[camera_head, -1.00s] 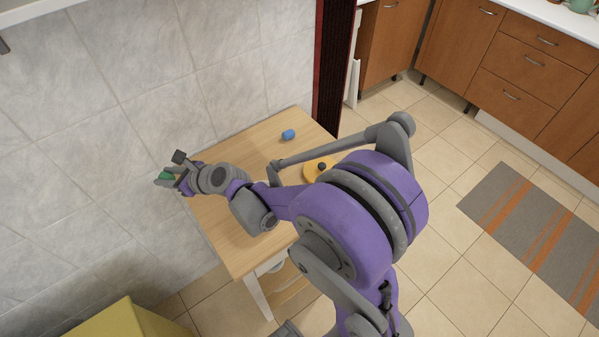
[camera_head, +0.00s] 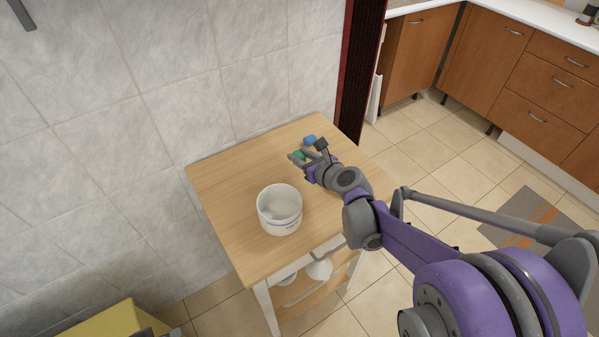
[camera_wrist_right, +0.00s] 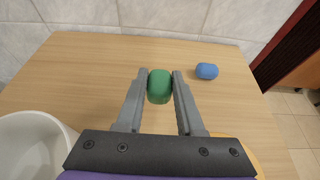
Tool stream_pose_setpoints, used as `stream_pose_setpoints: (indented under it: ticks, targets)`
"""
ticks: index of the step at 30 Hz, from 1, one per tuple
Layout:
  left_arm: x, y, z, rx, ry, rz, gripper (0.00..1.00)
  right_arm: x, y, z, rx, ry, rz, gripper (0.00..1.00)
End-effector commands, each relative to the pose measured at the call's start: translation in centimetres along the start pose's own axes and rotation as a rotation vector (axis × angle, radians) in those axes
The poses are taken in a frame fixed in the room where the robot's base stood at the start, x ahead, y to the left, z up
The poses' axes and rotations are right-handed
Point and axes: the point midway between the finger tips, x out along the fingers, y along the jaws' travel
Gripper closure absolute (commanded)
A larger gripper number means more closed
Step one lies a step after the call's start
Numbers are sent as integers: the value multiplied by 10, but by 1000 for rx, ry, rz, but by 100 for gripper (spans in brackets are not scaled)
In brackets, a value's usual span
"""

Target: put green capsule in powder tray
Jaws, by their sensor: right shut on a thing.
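The green capsule (camera_head: 299,154) is pinched between the fingers of my right gripper (camera_head: 300,158), above the far part of the wooden table. In the right wrist view the green capsule (camera_wrist_right: 159,88) sits between both fingertips of the right gripper (camera_wrist_right: 160,75). A white round open container (camera_head: 280,220), the only tray-like vessel in view, stands on the table, left of and nearer than the gripper. Its edge also shows at the lower left of the right wrist view (camera_wrist_right: 58,125). Its inside looks empty. My left gripper is not in view.
A blue capsule (camera_head: 309,140) lies on the wooden table (camera_head: 225,180) just beyond the gripper. An orange-yellow object (camera_wrist_right: 236,145) shows partly behind the gripper in the wrist view. A tiled wall (camera_head: 180,90) borders the table. The table's left part is clear.

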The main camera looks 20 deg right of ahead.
Motion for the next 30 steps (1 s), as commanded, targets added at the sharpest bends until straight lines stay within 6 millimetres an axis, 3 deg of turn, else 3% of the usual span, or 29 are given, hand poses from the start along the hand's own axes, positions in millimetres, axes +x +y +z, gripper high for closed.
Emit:
stream_pose_setpoints:
  ticks: [11,24,25,29,30]
  targets:
    - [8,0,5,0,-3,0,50,18,0,-43,0,0,0,100]
    - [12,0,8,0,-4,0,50,20,0,-50,0,0,1,100]
    - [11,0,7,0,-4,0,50,20,0,-49,-1,0,1,58]
    - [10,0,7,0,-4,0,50,20,0,-48,0,0,1,35]
    - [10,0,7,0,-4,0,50,20,0,-48,0,0,1,34]
